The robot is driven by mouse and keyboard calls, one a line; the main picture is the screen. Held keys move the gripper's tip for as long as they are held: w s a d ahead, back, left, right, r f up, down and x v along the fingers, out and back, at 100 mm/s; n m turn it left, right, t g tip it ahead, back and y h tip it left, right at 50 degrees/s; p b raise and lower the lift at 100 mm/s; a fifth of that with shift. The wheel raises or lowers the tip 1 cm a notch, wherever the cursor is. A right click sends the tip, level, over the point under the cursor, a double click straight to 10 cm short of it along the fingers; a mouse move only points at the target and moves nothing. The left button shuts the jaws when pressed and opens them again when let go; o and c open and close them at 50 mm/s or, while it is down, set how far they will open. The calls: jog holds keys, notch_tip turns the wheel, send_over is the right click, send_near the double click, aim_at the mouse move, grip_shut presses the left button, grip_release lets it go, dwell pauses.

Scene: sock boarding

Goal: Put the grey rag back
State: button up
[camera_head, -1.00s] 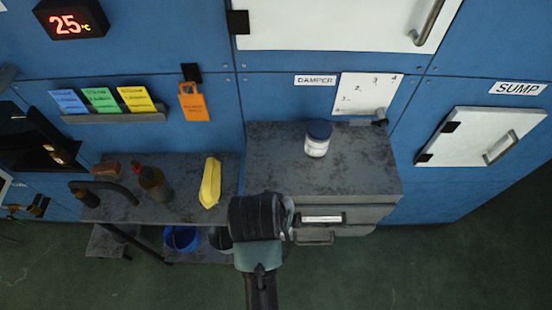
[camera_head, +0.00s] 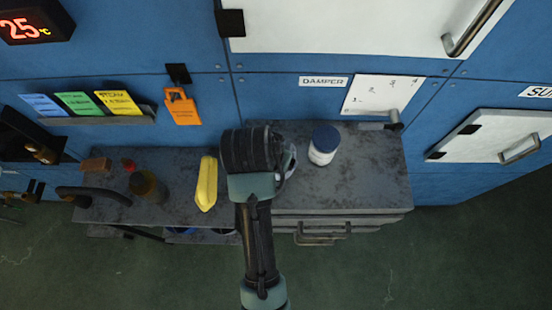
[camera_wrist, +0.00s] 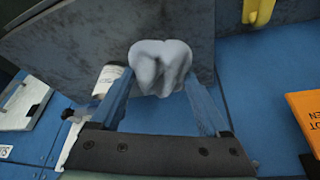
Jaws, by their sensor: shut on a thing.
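The grey rag (camera_wrist: 160,66) is a pale bunched cloth between my fingertips in the wrist view. My gripper (camera_wrist: 163,84) is shut on it. The rag hangs in front of the dark grey top of the drawer cabinet (camera_head: 375,180); whether it touches that top I cannot tell. In the head view my wrist is above the left part of this top, between the yellow object and the white jar, and hides most of the fingers and the rag.
The white jar with a blue lid (camera_head: 323,145) stands on the cabinet top, right of my wrist. A yellow object (camera_head: 206,184), a brown bottle (camera_head: 148,187) and a brown block (camera_head: 96,165) are on the left bench. An orange tag (camera_head: 181,106) hangs on the blue wall.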

jog(key=shift+f+p, duration=0.4)
jog(key=shift+f, duration=2.2)
jog(key=shift+f, duration=0.1)
jog(key=o, duration=1.1)
jog(key=shift+c, duration=0.2)
jog(key=b+v, duration=0.1)
jog(key=v, duration=1.1)
jog(key=shift+s, duration=0.15)
